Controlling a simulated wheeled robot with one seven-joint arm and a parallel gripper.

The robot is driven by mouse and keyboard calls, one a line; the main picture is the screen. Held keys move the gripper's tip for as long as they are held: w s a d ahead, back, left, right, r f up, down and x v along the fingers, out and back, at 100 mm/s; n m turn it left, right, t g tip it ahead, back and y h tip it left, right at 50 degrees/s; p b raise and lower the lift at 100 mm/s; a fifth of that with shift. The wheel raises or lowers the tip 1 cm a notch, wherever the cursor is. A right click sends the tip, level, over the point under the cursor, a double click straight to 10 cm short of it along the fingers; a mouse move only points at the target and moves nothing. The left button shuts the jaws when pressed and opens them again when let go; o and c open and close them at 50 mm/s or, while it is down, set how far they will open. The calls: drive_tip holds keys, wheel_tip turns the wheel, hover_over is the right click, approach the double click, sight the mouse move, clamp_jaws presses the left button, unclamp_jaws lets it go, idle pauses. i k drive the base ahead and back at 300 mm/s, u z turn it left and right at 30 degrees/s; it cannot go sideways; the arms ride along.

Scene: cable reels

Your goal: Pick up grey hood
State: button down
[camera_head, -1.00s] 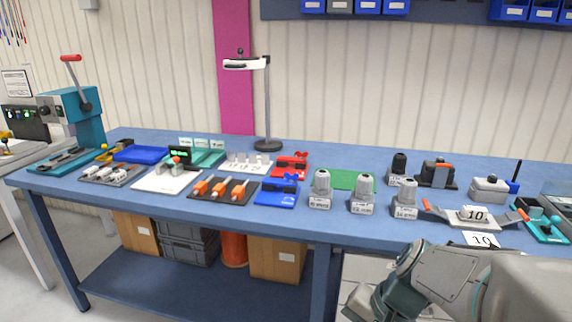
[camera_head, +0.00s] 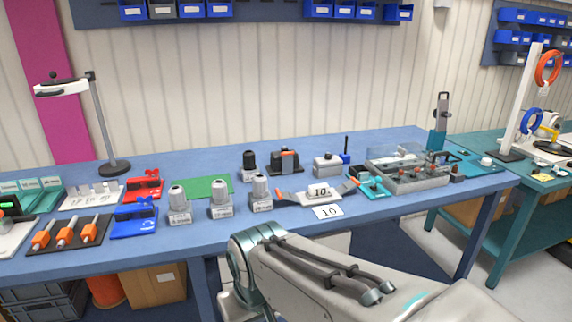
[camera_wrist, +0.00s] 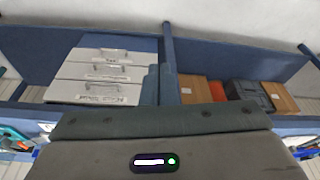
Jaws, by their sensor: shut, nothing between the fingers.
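A small grey box-shaped piece that looks like the grey hood (camera_head: 327,164) stands near the back of the blue bench, right of centre in the head view. A blue part touches or stands beside its right side. In the head view my arm reaches up from the bottom, well in front of the hood, and its end is not visible there. The wrist view shows the grey body of my gripper (camera_wrist: 160,122) across the bottom; separate fingertips do not show. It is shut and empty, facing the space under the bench. The hood is not in the wrist view.
A black piece with an orange lever (camera_head: 286,162) stands left of the hood. A grey part marked 10 (camera_head: 320,192) lies in front, with a teal fixture (camera_head: 372,187) to its right. Three labelled grey pieces (camera_head: 221,200) stand leftward. White drawers (camera_wrist: 97,77) sit below the bench.

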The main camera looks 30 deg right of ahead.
sight(328, 166)
drive_tip(key=z, duration=0.5)
drive_tip(key=k, duration=0.6)
drive_tip(key=z, duration=1.3)
drive_tip(key=i, duration=1.65)
drive_tip(key=u, duration=0.8)
drive_tip(key=i, duration=0.65)
drive_tip(key=u, duration=0.55)
